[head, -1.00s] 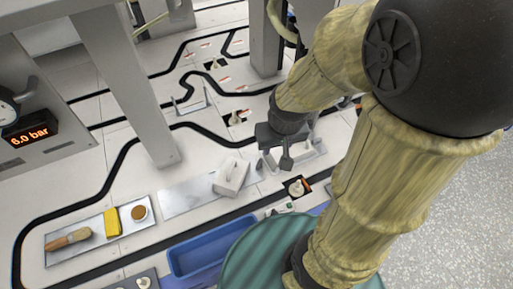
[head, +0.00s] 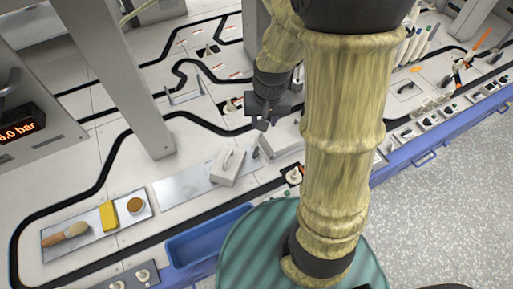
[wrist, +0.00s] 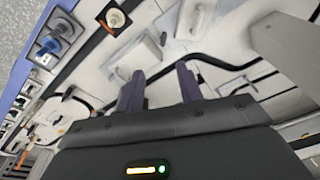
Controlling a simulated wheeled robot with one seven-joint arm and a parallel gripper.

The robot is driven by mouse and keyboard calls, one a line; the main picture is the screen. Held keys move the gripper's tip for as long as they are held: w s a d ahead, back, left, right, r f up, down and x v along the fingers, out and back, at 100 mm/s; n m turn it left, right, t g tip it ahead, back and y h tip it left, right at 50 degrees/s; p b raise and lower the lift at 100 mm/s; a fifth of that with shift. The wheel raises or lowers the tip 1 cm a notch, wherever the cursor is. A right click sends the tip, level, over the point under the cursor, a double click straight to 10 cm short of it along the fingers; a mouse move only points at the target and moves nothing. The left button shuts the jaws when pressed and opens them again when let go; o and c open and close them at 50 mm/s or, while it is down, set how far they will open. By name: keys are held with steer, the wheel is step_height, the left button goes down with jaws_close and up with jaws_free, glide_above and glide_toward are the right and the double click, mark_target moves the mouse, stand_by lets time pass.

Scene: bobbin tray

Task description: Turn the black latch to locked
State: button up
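A small dark arched handle (head: 405,87) sits on a pale plate at the right of the head view. It may be the black latch; it is too small to tell its setting. My gripper (head: 264,122) hangs over the bench, behind a pale grey block and well to the left of that handle. In the wrist view my gripper (wrist: 160,83) has its two dark purple fingers apart with nothing between them. My arm hides part of the bench in the head view.
A white block with a handle (head: 228,166) stands on a metal plate. A blue bin (head: 205,238) is at the front edge. A tray (head: 75,252) holds a brush, a yellow block and a round brown item. Grey posts (head: 120,75) rise at the left. Cables and switches line the right.

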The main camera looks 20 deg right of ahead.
mark_target(256, 149)
steer(key=w+f+m+g+b, duration=0.1)
steer(key=w+f+m, duration=0.3)
steer(key=w+f, duration=0.5)
step_height(256, 149, down, 3)
steer(key=shift+w+d+f+g, duration=0.2)
steer(key=shift+w+d+g, duration=0.1)
steer(key=shift+w, duration=0.1)
step_height(256, 149, down, 18)
steer(key=b, duration=0.8)
steer(key=shift+r, duration=0.25)
jaws_close()
